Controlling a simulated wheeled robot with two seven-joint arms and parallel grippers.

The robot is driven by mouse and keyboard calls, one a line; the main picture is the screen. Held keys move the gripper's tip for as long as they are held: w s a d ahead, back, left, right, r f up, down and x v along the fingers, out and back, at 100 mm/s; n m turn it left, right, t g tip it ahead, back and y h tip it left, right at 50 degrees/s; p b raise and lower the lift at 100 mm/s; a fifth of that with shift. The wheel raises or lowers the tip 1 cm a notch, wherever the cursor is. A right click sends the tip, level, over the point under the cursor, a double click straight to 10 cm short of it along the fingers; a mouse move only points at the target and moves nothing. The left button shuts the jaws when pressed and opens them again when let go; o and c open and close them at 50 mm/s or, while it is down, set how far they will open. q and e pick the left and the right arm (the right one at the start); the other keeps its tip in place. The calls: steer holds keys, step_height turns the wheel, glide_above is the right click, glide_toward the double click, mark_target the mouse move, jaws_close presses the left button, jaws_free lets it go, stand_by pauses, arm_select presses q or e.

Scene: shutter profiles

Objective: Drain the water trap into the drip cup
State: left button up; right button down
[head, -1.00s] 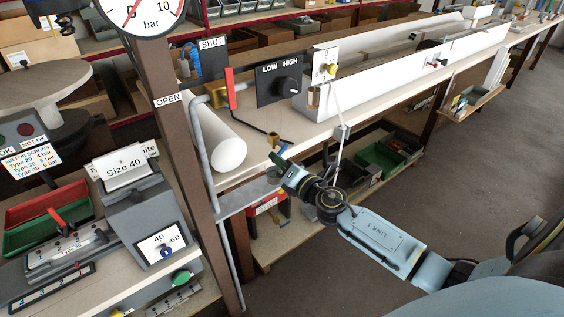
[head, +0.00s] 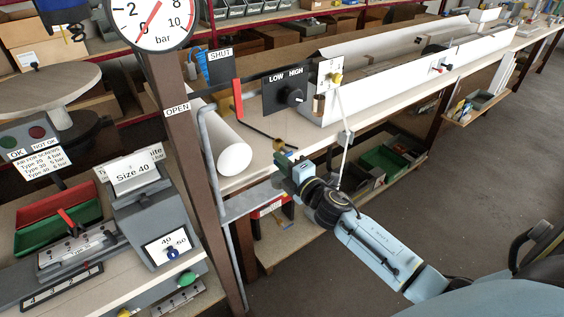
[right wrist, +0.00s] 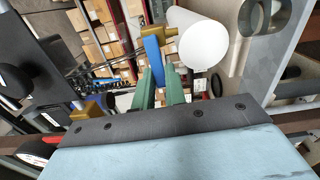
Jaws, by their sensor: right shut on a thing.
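My right gripper (head: 284,163) is at the bench's front edge, beside a small brass fitting (head: 281,144). In the right wrist view its green fingers (right wrist: 160,84) are shut on a blue lever (right wrist: 153,58). The lever's far end meets the brass fitting (right wrist: 155,36), next to a white cylinder (right wrist: 199,42). In the head view the gripper hides most of the lever. I cannot clearly make out the water trap or the drip cup. My left gripper is not in view.
A pressure gauge (head: 152,14) and a brown post (head: 193,170) stand at the left. A red lever (head: 238,100) points up near the SHUT sign (head: 219,54). A black LOW/HIGH panel (head: 284,92) stands on the bench behind my gripper. The floor (head: 470,180) at right is clear.

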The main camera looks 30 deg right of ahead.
stand_by(0.4)
steer(key=c, duration=1.4)
jaws_free()
steer(key=shift+c, duration=0.2)
steer(key=s+d+b, duration=0.1)
steer(key=s, duration=1.2)
steer(key=shift+s, duration=0.2)
